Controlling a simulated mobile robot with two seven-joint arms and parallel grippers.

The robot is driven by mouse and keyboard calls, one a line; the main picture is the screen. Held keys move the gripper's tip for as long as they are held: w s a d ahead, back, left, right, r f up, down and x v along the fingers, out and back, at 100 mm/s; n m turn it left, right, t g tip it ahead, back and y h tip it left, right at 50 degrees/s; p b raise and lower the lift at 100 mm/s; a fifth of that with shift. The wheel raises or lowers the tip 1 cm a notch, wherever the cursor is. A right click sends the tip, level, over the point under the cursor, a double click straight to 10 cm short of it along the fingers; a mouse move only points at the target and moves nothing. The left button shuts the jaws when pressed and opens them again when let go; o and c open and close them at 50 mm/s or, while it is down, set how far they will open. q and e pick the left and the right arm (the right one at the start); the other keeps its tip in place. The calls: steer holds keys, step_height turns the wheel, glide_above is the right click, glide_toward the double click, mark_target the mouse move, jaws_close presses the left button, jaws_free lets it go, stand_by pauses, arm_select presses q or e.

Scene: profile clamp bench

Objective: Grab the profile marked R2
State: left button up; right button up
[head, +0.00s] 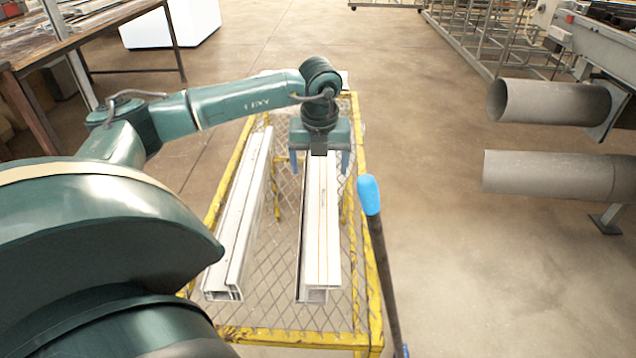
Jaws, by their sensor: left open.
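Two long white profiles lie side by side on a yellow-framed mesh bench (290,336). The left profile (240,215) has an open, stepped end facing me. The right profile (321,230) has a thin orange line and a small dark mark along its top. The mark is too small to read, so I cannot tell which profile is R2. My left gripper (320,168) points down over the far part of the right profile. Its blue fingers are open, one on each side of that profile. I cannot tell whether they touch it. The gripper hides the profile's far end. My right gripper is not in view.
A dark rod with a blue tip (369,195) stands along the bench's right side, close to the right profile. Two grey pipes (550,102) jut in from the right. A workbench (90,35) stands at the upper left. The floor right of the bench is clear.

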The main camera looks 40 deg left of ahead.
mark_target(322, 183)
arm_select(q)
steer(key=shift+w+f, duration=0.15)
steer(key=shift+f, duration=1)
steer(key=shift+w+f, duration=0.2)
steer(key=shift+f, duration=1)
steer(key=shift+w+f, duration=0.15)
steer(key=shift+f, duration=1)
steer(key=shift+c, duration=0.3)
steer(key=shift+a+r, duration=0.1)
steer(key=c, duration=1.5)
